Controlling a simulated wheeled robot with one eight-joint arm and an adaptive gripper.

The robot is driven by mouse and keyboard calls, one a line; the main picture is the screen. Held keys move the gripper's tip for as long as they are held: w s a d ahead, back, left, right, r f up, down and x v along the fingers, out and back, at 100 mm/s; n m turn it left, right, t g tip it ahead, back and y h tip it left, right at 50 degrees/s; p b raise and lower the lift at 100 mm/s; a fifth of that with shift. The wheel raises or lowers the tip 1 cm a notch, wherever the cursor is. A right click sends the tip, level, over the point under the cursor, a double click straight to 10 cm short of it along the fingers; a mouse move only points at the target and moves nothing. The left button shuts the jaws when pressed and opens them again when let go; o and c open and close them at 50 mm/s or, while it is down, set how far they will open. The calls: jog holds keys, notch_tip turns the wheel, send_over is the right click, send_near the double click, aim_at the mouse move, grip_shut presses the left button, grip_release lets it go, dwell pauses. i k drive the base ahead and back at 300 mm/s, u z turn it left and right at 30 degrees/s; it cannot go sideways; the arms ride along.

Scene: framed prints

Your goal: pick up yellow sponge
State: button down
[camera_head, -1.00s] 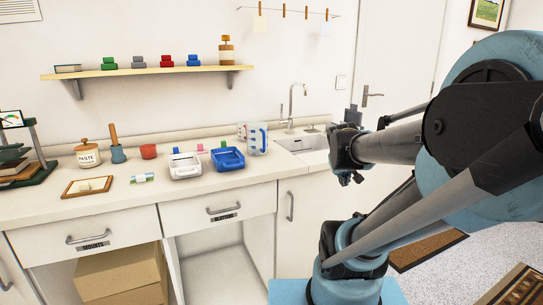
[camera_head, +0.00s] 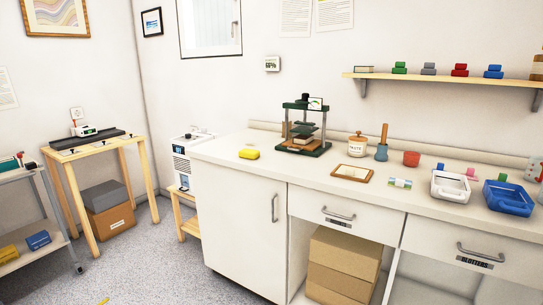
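A yellow sponge (camera_head: 249,153) lies flat on the left part of the white countertop (camera_head: 225,147), close to its left end. Clear counter surrounds it, with the green press standing to its right. My gripper and arm do not show in the current view, so I cannot see how the gripper stands.
A green press (camera_head: 306,130), a paste jar (camera_head: 357,145), a framed board (camera_head: 352,173), a white tray (camera_head: 451,187) and a blue tray (camera_head: 508,198) stand along the counter. A wooden table (camera_head: 100,148) and a metal cart (camera_head: 45,185) are at the left. Open floor (camera_head: 150,265) lies in front.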

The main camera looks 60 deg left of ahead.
aim_at(249, 154)
jog(key=u, duration=2.6)
jog(key=k, duration=1.3)
jog(key=u, duration=0.15)
jog(key=i, duration=1.9)
jog(key=z, duration=0.65)
